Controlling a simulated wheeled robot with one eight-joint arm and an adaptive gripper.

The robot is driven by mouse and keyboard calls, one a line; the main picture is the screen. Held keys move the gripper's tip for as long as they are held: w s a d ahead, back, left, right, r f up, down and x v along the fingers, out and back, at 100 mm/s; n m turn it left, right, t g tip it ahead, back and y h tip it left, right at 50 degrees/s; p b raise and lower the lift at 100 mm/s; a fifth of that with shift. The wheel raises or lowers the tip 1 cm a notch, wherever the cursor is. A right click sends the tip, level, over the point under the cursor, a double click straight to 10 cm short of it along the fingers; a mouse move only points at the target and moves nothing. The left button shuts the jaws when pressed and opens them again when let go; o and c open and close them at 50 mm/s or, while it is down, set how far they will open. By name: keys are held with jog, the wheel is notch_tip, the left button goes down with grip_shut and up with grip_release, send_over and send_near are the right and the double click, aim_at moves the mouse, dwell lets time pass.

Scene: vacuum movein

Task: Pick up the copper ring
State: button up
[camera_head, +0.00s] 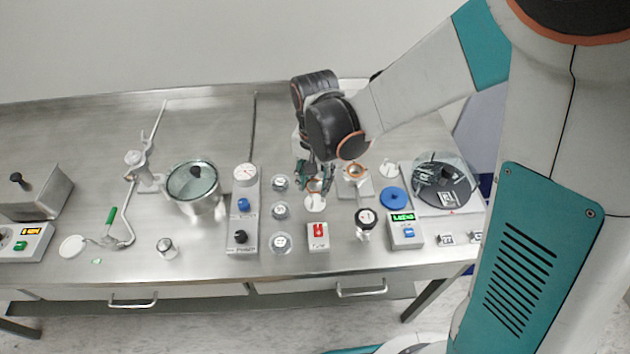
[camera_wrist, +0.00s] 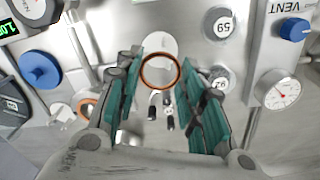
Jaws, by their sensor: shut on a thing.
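In the wrist view, the copper ring (camera_wrist: 146,83) sits between the tips of my gripper (camera_wrist: 160,76), with a teal finger against each side. My gripper is shut on it. In the head view, my gripper (camera_head: 315,183) is over the middle of the bench, and the ring (camera_head: 315,186) shows small at its tips. A white disc (camera_head: 316,204) lies just below the ring in that view. I cannot tell how high the ring is above the bench.
A second copper-coloured ring (camera_head: 356,172) sits on a plate to the right. Round labelled caps (camera_head: 280,211) and a gauge panel (camera_head: 243,220) stand left. A red-switch box (camera_head: 318,236) is in front; a blue disc (camera_head: 394,198) and lidded round device (camera_head: 446,186) are right.

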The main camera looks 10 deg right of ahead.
notch_tip(320, 180, up, 16)
jog(key=p, duration=1)
jog(key=shift+r, duration=0.2)
